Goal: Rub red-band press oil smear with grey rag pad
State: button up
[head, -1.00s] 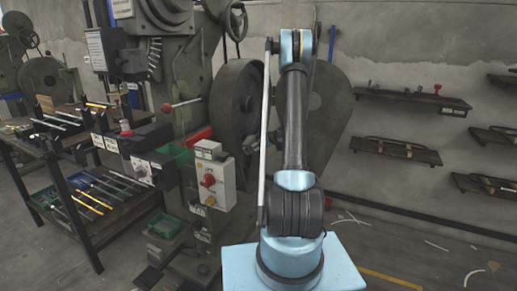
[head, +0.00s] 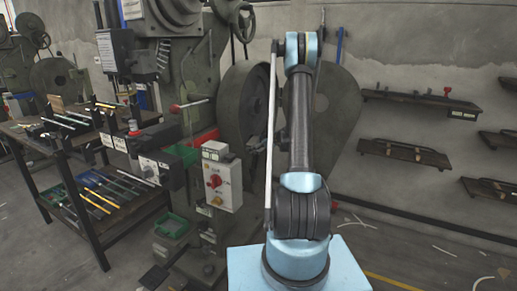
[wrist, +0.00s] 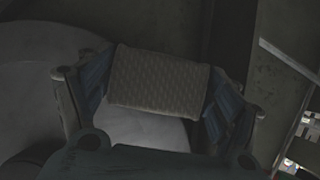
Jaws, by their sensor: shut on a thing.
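My gripper (wrist: 157,97) is shut on the grey rag pad (wrist: 160,80) in the wrist view. The pad is a textured grey block held between two blue-lined fingers. A pale surface (wrist: 145,128) shows just below the pad; I cannot tell what it is. In the head view my gripper and the pad are hidden behind my arm. A large grey-green press (head: 183,75) stands left of my arm, with a red strip (head: 205,138) low on its body. The oil smear cannot be made out in either view.
A control box (head: 222,178) with red and yellow knobs is on the press front. Large wheels (head: 243,112) stand behind my arm. A tool bench (head: 84,222) stands at left, and wall shelves (head: 418,102) are at right. Pale scraps lie on the floor at right.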

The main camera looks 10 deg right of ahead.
aim_at(259, 141)
jog(key=shift+w+a, duration=0.55)
jog(key=shift+a, duration=0.2)
dwell(0.4)
jog(key=shift+w+d, duration=0.1)
jog(key=shift+w+d, duration=0.95)
jog(key=shift+w, duration=0.15)
jog(key=w+d, duration=0.3)
jog(key=w, duration=0.2)
dwell(0.3)
